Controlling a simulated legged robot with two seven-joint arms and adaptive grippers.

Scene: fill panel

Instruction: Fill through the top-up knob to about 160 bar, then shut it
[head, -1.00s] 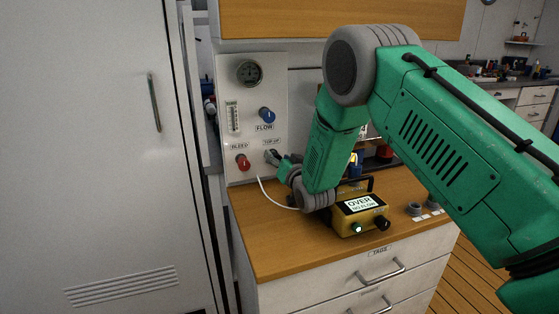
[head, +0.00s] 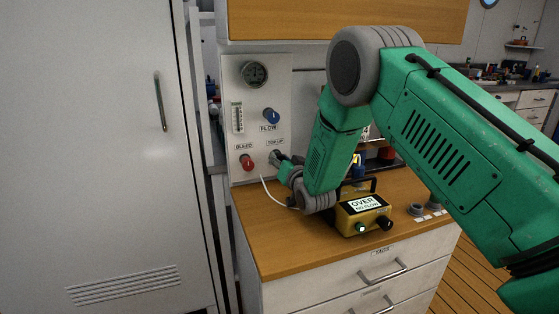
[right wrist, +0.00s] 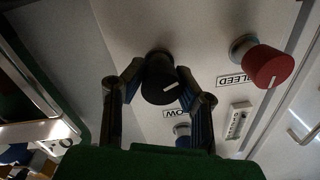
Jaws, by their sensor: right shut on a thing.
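The white fill panel (head: 285,95) stands upright at the back left of the worktop. Its round dark gauge (head: 254,73) is too small to read. My right gripper (head: 281,157) is at the TOP UP label, low on the panel. In the right wrist view, its two fingers (right wrist: 160,97) are closed on either side of the black top-up knob (right wrist: 158,84), which has a white mark. In the head view the gripper mostly hides this knob. My left gripper is not in view.
The red BLEED knob (head: 247,162) is close left of my gripper, and the blue FLOW knob (head: 271,115) is above. A yellow box (head: 362,221) reading "OVER NO FLOW" stands on the wooden worktop (head: 270,240). A white hose (head: 268,191) hangs by the panel.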

